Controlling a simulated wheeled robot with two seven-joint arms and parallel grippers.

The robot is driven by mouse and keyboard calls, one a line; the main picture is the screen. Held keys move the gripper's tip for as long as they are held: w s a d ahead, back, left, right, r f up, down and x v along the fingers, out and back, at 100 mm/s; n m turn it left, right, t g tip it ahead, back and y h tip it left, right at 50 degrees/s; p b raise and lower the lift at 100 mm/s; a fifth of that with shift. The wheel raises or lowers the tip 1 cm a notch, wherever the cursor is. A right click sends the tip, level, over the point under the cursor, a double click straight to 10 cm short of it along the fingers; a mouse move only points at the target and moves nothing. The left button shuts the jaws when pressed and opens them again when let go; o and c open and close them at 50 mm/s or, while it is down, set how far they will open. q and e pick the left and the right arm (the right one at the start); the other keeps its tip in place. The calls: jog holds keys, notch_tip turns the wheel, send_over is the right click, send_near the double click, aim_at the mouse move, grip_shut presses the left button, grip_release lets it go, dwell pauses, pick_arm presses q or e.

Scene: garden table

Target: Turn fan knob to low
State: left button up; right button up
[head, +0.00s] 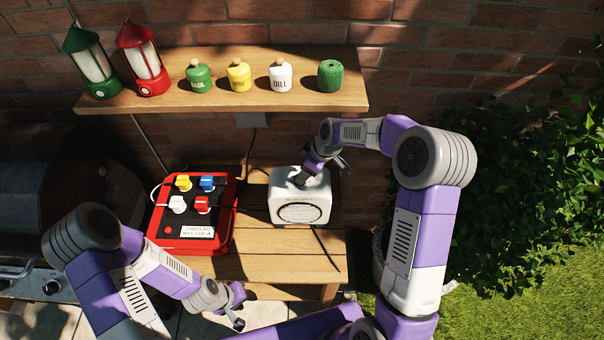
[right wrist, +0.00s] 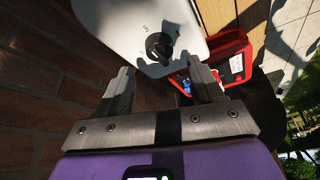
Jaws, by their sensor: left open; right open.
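The white fan (head: 300,208) stands on the wooden table, its round grille facing me. Its black knob (right wrist: 158,47) shows on the fan's top face in the right wrist view, with small marks beside it that I cannot read. My right gripper (right wrist: 163,85) is open and empty, its fingers apart on either side of the line to the knob and short of it. In the head view the right gripper (head: 318,171) is over the fan's top and hides the knob. My left gripper (head: 238,308) is open and empty, low in front of the table edge.
A red panel box (head: 232,213) with coloured switches stands left of the fan; it also shows in the right wrist view (right wrist: 236,48). A shelf (head: 230,95) above holds two lanterns and several jars. A brick wall (head: 440,70) is behind.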

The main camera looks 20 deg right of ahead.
jog(key=shift+x, duration=2.35)
jog(key=shift+s+d+f, duration=0.1)
jog(key=shift+s+d, duration=0.05)
jog(key=shift+c, duration=0.3)
jog(key=c, duration=1)
